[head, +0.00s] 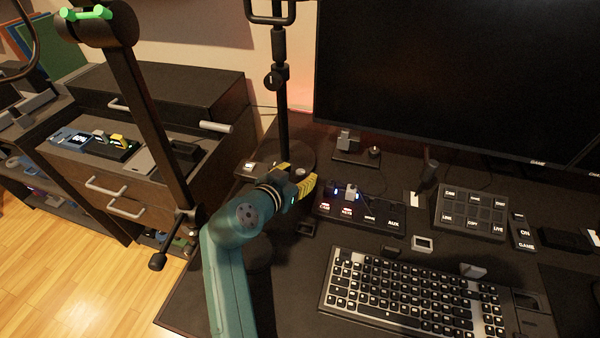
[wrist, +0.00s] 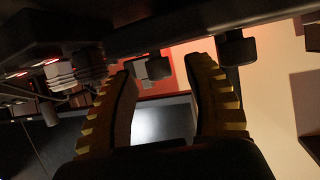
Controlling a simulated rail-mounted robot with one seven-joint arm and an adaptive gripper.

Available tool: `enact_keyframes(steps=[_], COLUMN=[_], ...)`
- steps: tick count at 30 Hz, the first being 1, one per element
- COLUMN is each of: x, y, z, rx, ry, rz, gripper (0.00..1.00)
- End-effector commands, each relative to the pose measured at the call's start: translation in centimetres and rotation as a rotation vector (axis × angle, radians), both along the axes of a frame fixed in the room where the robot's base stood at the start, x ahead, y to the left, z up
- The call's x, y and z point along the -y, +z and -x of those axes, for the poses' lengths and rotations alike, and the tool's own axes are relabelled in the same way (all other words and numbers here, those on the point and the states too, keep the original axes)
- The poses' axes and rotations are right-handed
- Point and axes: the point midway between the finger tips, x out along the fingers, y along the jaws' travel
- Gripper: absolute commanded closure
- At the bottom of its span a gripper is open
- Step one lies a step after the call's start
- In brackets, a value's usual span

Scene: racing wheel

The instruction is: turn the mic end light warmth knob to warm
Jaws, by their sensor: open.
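My gripper (head: 297,178) is open beside the foot of a black light stand (head: 281,110), at the left part of the desk. In the wrist view its yellow ribbed fingers are spread with nothing held. One small dark knob (wrist: 158,68) shows between the fingertips; I cannot tell how deep it lies between them. A second dark knob (wrist: 237,48) shows just right of the right finger. In the head view a small pale-topped control (head: 300,172) shows by the fingers. I cannot read which knob is warmth, nor its setting.
A black button box (head: 355,212) with lit labels stands just right of the gripper. The keyboard (head: 410,300), a button pad (head: 470,212) and a large monitor (head: 450,80) are farther right. A dark boom arm (head: 150,110) rises at the left.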

Motion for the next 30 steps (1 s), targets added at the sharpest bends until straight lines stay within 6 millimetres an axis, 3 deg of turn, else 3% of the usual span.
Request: enact_keyframes(steps=[9,13,30], x=[-3.5,-4.4,-4.7], y=[2.9,3.7,4.1], z=[6.3,8.0,8.7], rx=[0.002,-0.001,-0.001], ry=[0.006,0.003,0.001], rz=[-0.002,0.001,0.0], gripper=[0.48,0.48,0.48])
